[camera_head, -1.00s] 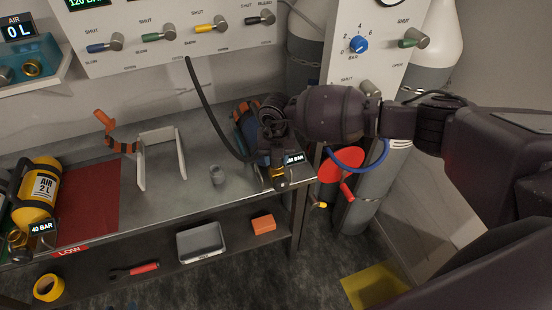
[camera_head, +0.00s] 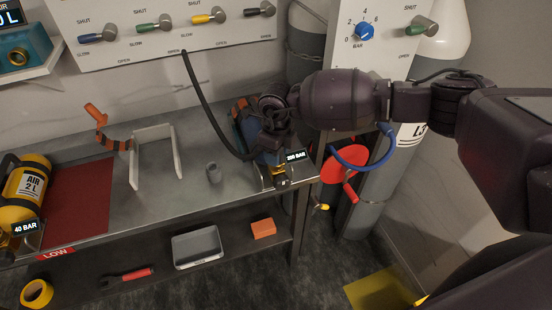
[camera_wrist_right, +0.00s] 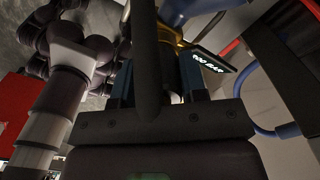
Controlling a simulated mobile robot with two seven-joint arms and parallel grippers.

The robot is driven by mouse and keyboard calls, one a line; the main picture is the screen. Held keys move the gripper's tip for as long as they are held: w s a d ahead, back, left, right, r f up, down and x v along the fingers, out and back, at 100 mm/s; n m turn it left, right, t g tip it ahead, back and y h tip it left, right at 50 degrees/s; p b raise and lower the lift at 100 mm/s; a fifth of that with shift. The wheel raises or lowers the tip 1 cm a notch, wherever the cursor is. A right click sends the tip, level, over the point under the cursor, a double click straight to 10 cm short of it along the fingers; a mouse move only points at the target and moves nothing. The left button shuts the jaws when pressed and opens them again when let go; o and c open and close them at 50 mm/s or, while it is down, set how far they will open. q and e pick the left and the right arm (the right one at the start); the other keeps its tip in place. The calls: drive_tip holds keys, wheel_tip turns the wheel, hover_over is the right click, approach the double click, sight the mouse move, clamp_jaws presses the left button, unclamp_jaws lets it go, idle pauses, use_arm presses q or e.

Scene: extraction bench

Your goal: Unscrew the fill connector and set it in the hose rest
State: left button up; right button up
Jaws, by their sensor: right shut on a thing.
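My right gripper (camera_head: 272,146) is over the valve end of a blue cylinder (camera_head: 246,128) at the bench's right end. It is shut on the fill connector at the end of the black hose (camera_head: 205,100); the connector itself is mostly hidden by the gripper. In the right wrist view, the hose (camera_wrist_right: 146,60) runs up between the two fingers (camera_wrist_right: 158,88), with brass fittings (camera_wrist_right: 170,32) just beyond. A display (camera_head: 296,156) by the valve reads about 200 BAR. My left gripper is out of view.
A yellow cylinder (camera_head: 27,184) lies near a red mat (camera_head: 82,203). A blue hose (camera_head: 376,160) and red disc (camera_head: 343,168) are at the right.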

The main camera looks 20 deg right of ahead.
drive_tip(key=n+b, duration=0.2)
drive_tip(key=n, duration=0.3)
drive_tip(key=shift+f, duration=0.15)
drive_tip(key=n+b, duration=0.2)
drive_tip(key=n, duration=0.2)
drive_tip(key=shift+n, duration=0.4)
drive_tip(key=o, duration=0.6)
drive_tip(key=shift+n, duration=0.4)
drive_tip(key=o, duration=0.4)
drive_tip(key=shift+r, duration=0.2)
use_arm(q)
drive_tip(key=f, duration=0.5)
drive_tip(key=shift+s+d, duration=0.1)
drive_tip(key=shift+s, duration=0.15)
use_arm(e)
drive_tip(key=shift+o, duration=0.2)
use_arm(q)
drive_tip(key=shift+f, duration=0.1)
